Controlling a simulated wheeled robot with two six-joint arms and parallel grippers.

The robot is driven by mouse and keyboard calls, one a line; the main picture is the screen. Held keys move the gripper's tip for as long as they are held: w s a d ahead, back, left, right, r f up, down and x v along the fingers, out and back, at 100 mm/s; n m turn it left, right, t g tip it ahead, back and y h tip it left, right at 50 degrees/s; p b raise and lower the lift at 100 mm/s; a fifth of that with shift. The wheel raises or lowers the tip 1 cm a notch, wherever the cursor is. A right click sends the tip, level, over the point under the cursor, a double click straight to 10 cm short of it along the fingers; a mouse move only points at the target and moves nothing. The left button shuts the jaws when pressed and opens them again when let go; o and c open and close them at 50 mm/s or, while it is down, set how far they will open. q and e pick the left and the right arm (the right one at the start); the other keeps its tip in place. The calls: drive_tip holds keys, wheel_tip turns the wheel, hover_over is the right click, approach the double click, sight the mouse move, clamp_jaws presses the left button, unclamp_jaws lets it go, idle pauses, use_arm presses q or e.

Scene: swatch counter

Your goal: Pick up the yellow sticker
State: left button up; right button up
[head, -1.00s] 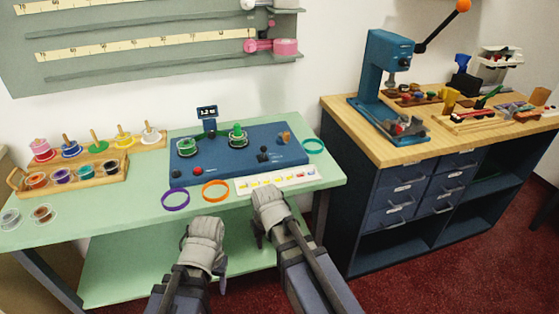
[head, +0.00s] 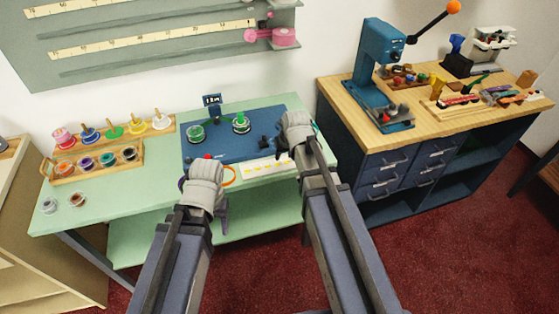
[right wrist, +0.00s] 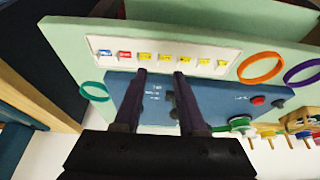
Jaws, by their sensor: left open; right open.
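Several yellow stickers (right wrist: 165,58) sit in a row on a white strip (right wrist: 98,41), beside one blue sticker (right wrist: 105,53) and one red sticker (right wrist: 124,54). In the head view the strip (head: 248,172) lies at the front edge of the green counter, its right end hidden by my right gripper. My right gripper (right wrist: 160,74) is open and empty; its fingertips appear just short of the strip, near the yellow stickers. In the head view my right gripper (head: 286,152) is over the strip's right end. My left gripper (head: 202,195) is open and empty near the counter's front edge.
A blue console (head: 218,148) with green spools stands behind the strip. An orange ring (right wrist: 262,67), a purple ring (right wrist: 302,72) and a teal ring (right wrist: 94,91) lie around it. A spool rack (head: 95,166) stands at the left. A wooden bench (head: 440,115) is at the right.

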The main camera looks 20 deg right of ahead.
sight(281, 162)
drive_tip(key=b+x, duration=0.2)
drive_tip(key=shift+w+f, duration=0.1)
drive_tip(key=shift+f, duration=0.2)
drive_tip(key=b+x, duration=0.4)
drive_tip(key=x, duration=0.1)
drive_tip(key=shift+w+d+b, duration=0.15)
drive_tip(key=shift+w+b, duration=0.25)
drive_tip(key=shift+w, duration=0.05)
drive_tip(key=shift+r, duration=0.1)
drive_tip(key=shift+c, duration=0.4)
clamp_jaws()
